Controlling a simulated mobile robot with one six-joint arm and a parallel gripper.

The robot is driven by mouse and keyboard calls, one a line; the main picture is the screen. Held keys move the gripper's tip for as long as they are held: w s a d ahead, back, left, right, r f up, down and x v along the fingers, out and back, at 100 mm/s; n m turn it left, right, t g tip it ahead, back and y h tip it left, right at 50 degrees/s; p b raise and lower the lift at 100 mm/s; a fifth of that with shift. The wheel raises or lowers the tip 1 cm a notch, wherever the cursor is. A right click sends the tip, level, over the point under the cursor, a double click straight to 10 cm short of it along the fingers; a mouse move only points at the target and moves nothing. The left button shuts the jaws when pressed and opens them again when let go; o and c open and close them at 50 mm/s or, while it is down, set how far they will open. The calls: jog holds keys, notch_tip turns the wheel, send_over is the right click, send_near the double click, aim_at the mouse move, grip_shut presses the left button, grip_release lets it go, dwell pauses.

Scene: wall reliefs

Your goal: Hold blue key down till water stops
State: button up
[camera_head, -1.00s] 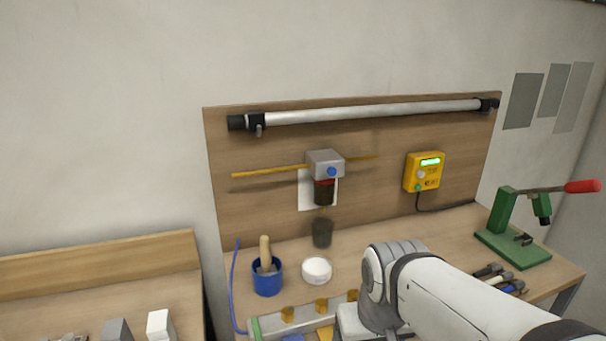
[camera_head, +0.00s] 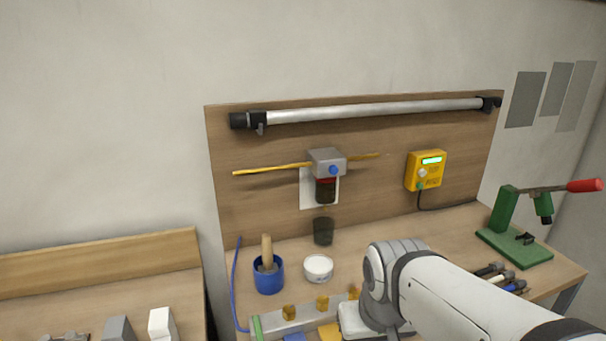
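A grey box (camera_head: 326,157) is fixed on the wooden backboard, with a round blue key (camera_head: 334,170) on its front. A dark reddish vessel (camera_head: 325,190) hangs below the box, in front of a white card (camera_head: 306,188). A dark, see-through cup (camera_head: 323,231) stands on the bench below it. I cannot make out any running water. My white arm reaches in from the lower right, and its end is low over the bench, well below and apart from the blue key. My gripper's fingers do not show.
A yellow box with a green display (camera_head: 426,170) hangs to the right. A blue pot (camera_head: 268,276) and a white dish (camera_head: 318,268) stand on the bench. A green press (camera_head: 514,240) with a red-ended lever stands right. Yellow rods (camera_head: 273,169) flank the grey box.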

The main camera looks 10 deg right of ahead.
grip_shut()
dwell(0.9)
